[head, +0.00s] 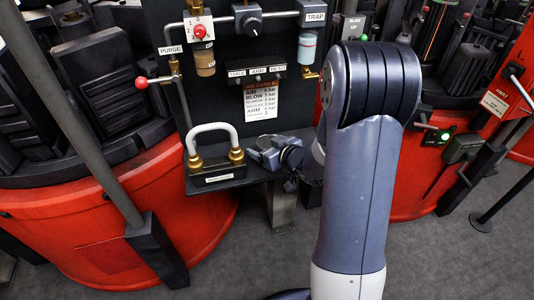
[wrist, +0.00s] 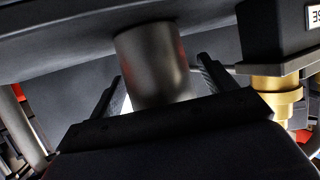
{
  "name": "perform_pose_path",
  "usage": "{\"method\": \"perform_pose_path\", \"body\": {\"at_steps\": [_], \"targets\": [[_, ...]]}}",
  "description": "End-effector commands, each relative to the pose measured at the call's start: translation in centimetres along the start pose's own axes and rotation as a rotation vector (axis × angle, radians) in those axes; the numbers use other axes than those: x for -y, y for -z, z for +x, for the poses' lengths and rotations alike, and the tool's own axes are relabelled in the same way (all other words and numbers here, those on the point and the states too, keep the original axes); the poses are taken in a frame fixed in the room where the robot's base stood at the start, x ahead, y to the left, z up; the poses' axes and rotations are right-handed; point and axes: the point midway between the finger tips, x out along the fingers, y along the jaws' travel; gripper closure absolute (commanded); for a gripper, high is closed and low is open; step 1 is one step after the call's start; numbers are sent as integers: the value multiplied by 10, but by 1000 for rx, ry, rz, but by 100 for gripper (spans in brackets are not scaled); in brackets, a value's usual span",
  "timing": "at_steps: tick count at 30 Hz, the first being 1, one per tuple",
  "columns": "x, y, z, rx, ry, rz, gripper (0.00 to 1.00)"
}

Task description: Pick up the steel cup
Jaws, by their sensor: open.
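The steel cup (wrist: 152,62) is a plain dark grey cylinder in the wrist view, which looks upside down. It stands with one end against the dark shelf surface (wrist: 60,42). My gripper (wrist: 160,70) is open, with one finger on each side of the cup. The left finger stands a little apart from it; whether the right finger touches it I cannot tell. In the head view I cannot make out the cup; my arm covers part of the shelf (head: 228,182).
A black block with brass fittings (head: 236,155) and a white looped hose (head: 212,128) stands at the shelf's left. A brass fitting (wrist: 277,95) is close to the right finger. Red rotary moulds (head: 110,215) flank the shelf.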

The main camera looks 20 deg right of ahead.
Motion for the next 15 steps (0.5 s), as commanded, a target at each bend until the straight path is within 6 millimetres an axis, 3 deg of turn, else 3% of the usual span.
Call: {"method": "perform_pose_path", "body": {"at_steps": [3, 10, 15], "targets": [[0, -1, 11, 1, 0, -1, 21], [0, 0, 13, 1, -1, 0, 21], [0, 0, 13, 1, -1, 0, 34]]}}
